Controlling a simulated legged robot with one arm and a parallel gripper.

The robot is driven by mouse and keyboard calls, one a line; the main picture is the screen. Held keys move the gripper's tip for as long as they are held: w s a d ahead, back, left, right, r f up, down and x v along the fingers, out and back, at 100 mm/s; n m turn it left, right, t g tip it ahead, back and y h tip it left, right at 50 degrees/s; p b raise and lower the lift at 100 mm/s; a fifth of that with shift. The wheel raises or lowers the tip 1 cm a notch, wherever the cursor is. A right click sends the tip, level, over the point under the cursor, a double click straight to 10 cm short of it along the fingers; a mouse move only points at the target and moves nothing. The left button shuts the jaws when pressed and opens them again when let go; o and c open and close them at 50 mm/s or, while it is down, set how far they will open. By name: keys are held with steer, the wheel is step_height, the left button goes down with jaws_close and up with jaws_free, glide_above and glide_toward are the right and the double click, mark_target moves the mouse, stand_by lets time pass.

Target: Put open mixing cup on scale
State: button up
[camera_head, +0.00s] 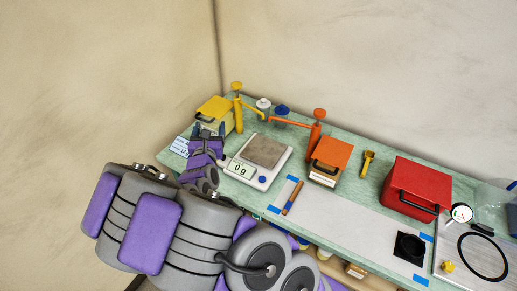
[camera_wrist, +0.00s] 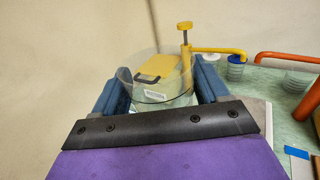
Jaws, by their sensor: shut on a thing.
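The clear, open mixing cup (camera_wrist: 172,97) is held between the two blue fingers of my gripper (camera_wrist: 161,84) in the wrist view. The cup is see-through, and a yellow box shows behind it. In the head view my gripper (camera_head: 209,130) is at the left end of the bench, in front of the yellow box; the cup is hard to make out there. The scale (camera_head: 258,161) stands just right of my gripper, with a bare grey plate. Its display reads 0 g. The cup is apart from the scale plate.
A yellow box (camera_head: 215,109) and yellow pump (camera_head: 238,108) stand behind my gripper. An orange pump (camera_head: 315,132) and orange box (camera_head: 331,160) are right of the scale. A marker (camera_head: 293,197) lies in front. A red box (camera_head: 416,187) stands further right.

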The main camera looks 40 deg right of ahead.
steer(key=s+d+f+m+g+h, duration=0.35)
steer(key=s+d+f, duration=0.3)
steer(key=d, duration=0.25)
steer(key=s+d+f+m+g+h, duration=0.2)
steer(key=s+d+f+m+g, duration=0.15)
steer(key=s+d+f, duration=0.4)
steer(key=shift+n, duration=0.4)
steer(key=w+d, duration=0.2)
steer(key=w, duration=0.2)
steer(key=w+d+b, duration=0.1)
steer(key=w+d, duration=0.1)
steer(key=w, duration=0.3)
steer(key=w+d+b, duration=0.1)
steer(key=w+d, duration=0.1)
steer(key=w, duration=0.3)
steer(key=shift+w+d+f, duration=0.25)
steer(key=shift+d+f, duration=0.05)
step_height(320, 180, down, 4)
steer(key=shift+r+b, duration=0.25)
steer(key=shift+b, duration=0.45)
steer(key=shift+r, duration=0.1)
steer(key=o, duration=1.1)
